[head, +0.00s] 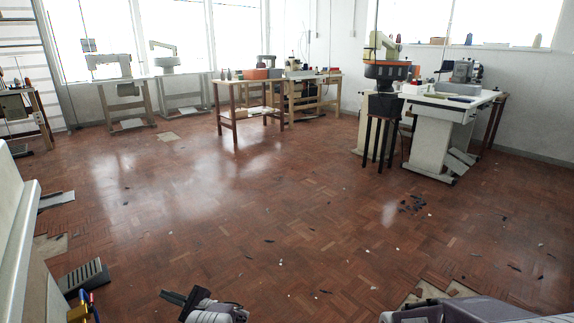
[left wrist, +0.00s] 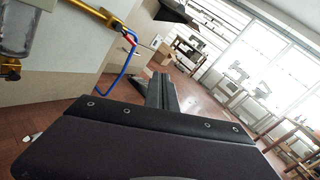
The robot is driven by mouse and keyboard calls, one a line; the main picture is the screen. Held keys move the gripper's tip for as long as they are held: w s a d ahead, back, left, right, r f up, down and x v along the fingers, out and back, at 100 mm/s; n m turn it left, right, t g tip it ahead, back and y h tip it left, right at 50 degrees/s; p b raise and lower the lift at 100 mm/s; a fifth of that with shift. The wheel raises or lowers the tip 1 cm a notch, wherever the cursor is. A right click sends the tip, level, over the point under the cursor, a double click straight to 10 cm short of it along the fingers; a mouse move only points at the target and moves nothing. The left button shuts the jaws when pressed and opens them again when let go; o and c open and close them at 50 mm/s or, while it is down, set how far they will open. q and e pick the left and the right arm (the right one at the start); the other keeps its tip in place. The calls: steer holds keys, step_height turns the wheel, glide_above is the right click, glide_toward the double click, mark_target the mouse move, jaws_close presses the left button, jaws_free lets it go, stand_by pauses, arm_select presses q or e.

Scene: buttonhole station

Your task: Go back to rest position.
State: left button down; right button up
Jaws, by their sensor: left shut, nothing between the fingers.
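My left gripper (head: 178,298) shows at the bottom of the head view, low and left of centre, over the parquet floor. Its black fingers are together with nothing between them. In the left wrist view the dark gripper body fills the lower part, and the shut fingers (left wrist: 161,92) stick out beyond it. My right gripper is not in view. A grey part at the lower right of the head view looks like my right arm.
A pale machine or cabinet (head: 18,240) stands close on the left, with a black foot pedal (head: 83,278) beside it. A white sewing table (head: 445,112) and a dark stool (head: 383,108) stand at right. Wooden tables (head: 247,100) stand at the back. The mid floor is open, with scraps.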

arm_select(q)
steer(key=s+a+r+n+g+h+p, duration=0.1)
steer(key=s+r+n+g+p, duration=0.15)
steer(key=r, duration=0.85)
steer(key=s+a+r+n+g+h+p, duration=0.1)
steer(key=r+n+p, duration=0.2)
steer(key=r, duration=0.7)
steer(key=s+d+r+n+g+h+p, duration=0.25)
steer(key=s+r+h, duration=0.25)
steer(key=s, duration=0.3)
steer(key=s+d+f+n+t+h+p, duration=0.1)
steer(key=s+d+f+n+h+p, duration=0.25)
steer(key=s+d, duration=0.6)
steer(key=s+d+f+n+h+b, duration=0.1)
steer(key=s+d+f+n+h, duration=0.25)
steer(key=s+d+h, duration=0.5)
step_height(320, 180, up, 39)
steer(key=d+n+t+y+p, duration=0.1)
steer(key=d+p, duration=0.1)
steer(key=p, duration=3.6)
steer(key=shift+w+f+n+p, duration=0.15)
steer(key=shift+w+n+p, duration=0.2)
steer(key=shift+w+n, duration=0.1)
